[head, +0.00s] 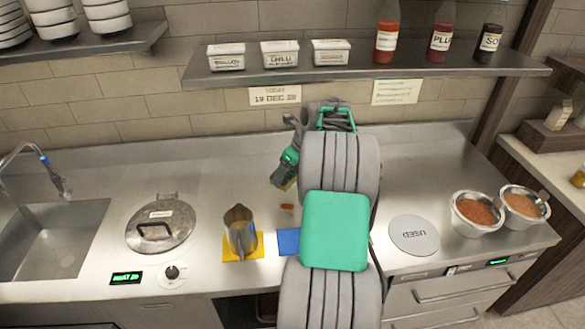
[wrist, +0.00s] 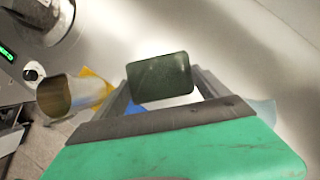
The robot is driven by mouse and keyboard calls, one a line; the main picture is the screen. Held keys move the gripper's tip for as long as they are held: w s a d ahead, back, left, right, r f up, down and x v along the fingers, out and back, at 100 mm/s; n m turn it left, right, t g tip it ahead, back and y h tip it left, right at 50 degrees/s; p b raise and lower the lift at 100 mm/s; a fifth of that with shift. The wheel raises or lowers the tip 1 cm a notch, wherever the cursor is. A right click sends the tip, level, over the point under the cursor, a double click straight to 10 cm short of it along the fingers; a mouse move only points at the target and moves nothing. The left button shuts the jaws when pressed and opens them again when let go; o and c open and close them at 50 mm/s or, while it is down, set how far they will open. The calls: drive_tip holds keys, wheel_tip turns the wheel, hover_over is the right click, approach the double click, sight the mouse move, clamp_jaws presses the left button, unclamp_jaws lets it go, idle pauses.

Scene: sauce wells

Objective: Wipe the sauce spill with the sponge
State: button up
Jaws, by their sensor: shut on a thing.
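My gripper (head: 287,172) is over the steel counter, left of my arm's bulky links in the head view. It is shut on the sponge (head: 284,185), whose green and yellow edge shows small there. In the wrist view the sponge's dark green face (wrist: 160,78) sits between the two fingers of my gripper (wrist: 162,90). The sauce spill (head: 287,208) is a small orange-brown patch on the counter, just below the sponge in the head picture. I cannot make out the spill in the wrist view. Whether the sponge touches the counter is unclear.
A metal jug (head: 240,232) stands on a yellow mat (head: 229,255), left of a blue mat (head: 288,241). A lidded pot well (head: 160,226) is further left, beside the sink (head: 60,240). A grey disc marked "USED" (head: 414,235) and two sauce bowls (head: 477,213) are right.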

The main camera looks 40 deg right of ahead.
sight(293, 182)
drive_tip(key=shift+s+d+f, duration=0.3)
drive_tip(key=shift+d+f, duration=0.05)
drive_tip(key=shift+d, duration=0.35)
drive_tip(key=shift+d+f, duration=0.1)
drive_tip(key=shift+f, duration=0.15)
wheel_tip(293, 182, down, 4)
drive_tip(key=b, duration=0.5)
drive_tip(key=shift+f+b, duration=0.25)
drive_tip(key=shift+b, duration=0.05)
